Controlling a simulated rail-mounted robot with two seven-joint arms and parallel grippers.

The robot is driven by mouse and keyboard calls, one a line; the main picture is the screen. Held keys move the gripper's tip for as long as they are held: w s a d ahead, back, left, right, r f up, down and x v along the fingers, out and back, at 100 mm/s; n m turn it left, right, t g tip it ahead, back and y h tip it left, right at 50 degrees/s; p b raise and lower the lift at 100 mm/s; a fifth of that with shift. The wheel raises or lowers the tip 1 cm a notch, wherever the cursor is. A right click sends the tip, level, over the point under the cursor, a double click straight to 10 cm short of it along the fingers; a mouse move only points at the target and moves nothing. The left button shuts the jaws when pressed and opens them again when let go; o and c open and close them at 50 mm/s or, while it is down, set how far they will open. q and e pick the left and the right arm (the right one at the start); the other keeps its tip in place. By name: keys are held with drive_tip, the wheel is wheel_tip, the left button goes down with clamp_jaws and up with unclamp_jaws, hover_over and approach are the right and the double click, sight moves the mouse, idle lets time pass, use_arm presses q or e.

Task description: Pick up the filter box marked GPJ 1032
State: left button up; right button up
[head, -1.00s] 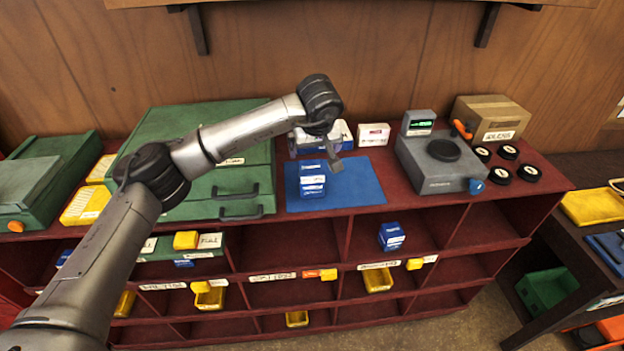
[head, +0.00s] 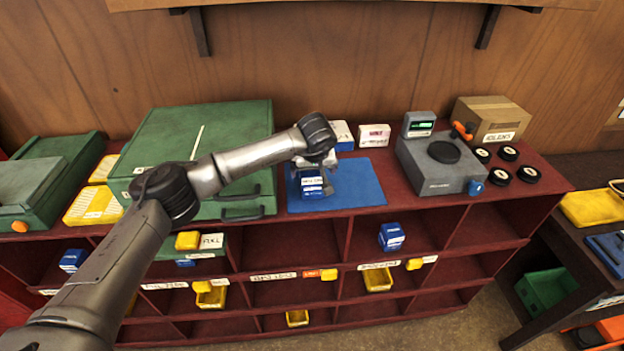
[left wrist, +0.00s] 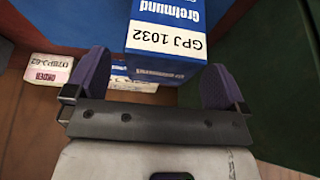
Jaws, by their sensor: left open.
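The blue filter box (head: 311,185) stands on the blue mat (head: 362,186) on top of the red shelf unit. In the left wrist view the blue and white box (left wrist: 165,42) carries a white label reading GPJ 1032, upside down. My left gripper (head: 313,168) is over the box in the head view, hiding part of it. In the left wrist view my left gripper (left wrist: 156,84) is open, with its two purple-padded fingers apart and the box ahead between them. I cannot tell whether the fingers touch it. My right gripper is not in view.
Behind the mat stand a white and blue box (head: 342,136) and a white and pink box (head: 374,135). A grey scale (head: 438,170) is to the right, a green case (head: 190,140) to the left. Another blue box (head: 391,237) sits in a shelf compartment below.

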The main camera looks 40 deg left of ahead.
use_arm(q)
drive_tip(key=shift+x, duration=1.85)
drive_tip(key=shift+s, duration=0.1)
drive_tip(key=c, duration=1.1)
drive_tip(key=shift+r, duration=0.1)
drive_tip(key=shift+c, duration=0.2)
